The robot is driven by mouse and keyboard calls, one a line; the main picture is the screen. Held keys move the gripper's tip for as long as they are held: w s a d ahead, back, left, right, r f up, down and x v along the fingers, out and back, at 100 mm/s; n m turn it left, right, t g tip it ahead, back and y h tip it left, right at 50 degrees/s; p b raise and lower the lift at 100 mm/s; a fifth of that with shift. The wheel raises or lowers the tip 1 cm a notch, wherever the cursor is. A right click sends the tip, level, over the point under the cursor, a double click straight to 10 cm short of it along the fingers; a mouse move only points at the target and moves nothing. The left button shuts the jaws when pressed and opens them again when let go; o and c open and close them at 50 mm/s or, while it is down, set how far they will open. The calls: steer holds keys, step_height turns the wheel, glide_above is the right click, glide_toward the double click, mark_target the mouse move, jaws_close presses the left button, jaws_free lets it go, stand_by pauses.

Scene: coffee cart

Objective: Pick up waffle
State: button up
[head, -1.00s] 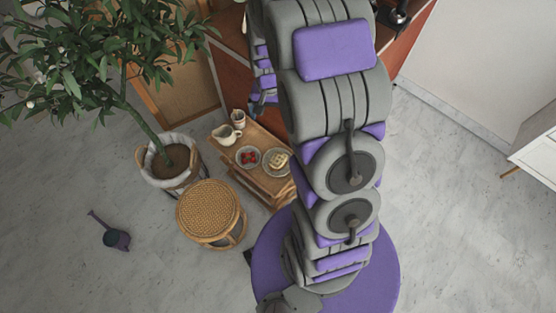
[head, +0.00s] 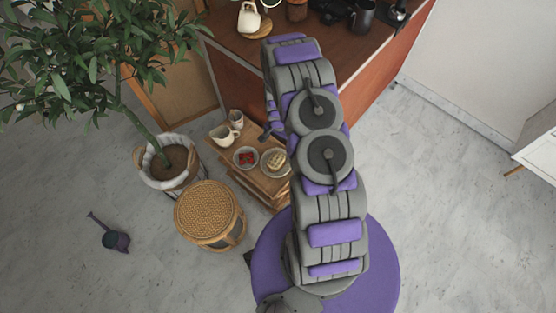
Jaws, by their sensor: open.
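The waffle (head: 276,160) is a small golden piece on a round plate (head: 264,170) on the low wooden cart (head: 256,183). My arm stands just right of the plate. The tip of my gripper (head: 267,132) shows small and dark at the left side of my arm, above and slightly left of the waffle in the picture. It is open and apart from the waffle. Most of the gripper is hidden behind my arm.
A bowl of red fruit (head: 246,157), a cream pitcher (head: 223,134) and a smaller jug (head: 236,119) stand on the cart. Nearby are a wicker stool (head: 209,209), a potted tree (head: 168,165) and a brown counter (head: 350,85).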

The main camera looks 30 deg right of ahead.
steer(key=b, duration=0.1)
glide_toward(276, 159)
steer(key=f+b, duration=0.1)
steer(key=f, duration=0.2)
steer(key=shift+s+d+f+b, duration=0.2)
steer(key=shift+d+f+b, duration=0.15)
steer(key=shift+b, duration=0.05)
steer(key=shift+a+f, duration=0.35)
steer(key=shift+a, duration=0.1)
step_height(276, 159, down, 4)
steer(key=shift+a+f+b, duration=0.15)
steer(key=shift+f+b, duration=0.05)
steer(key=shift+b, duration=0.9)
steer(key=shift+w+d+f, duration=0.1)
steer(key=shift+d, duration=0.3)
steer(key=shift+a, duration=0.45)
steer(key=c, duration=0.6)
steer(key=shift+d, duration=0.25)
steer(key=c, duration=0.5)
steer(key=shift+c, duration=0.2)
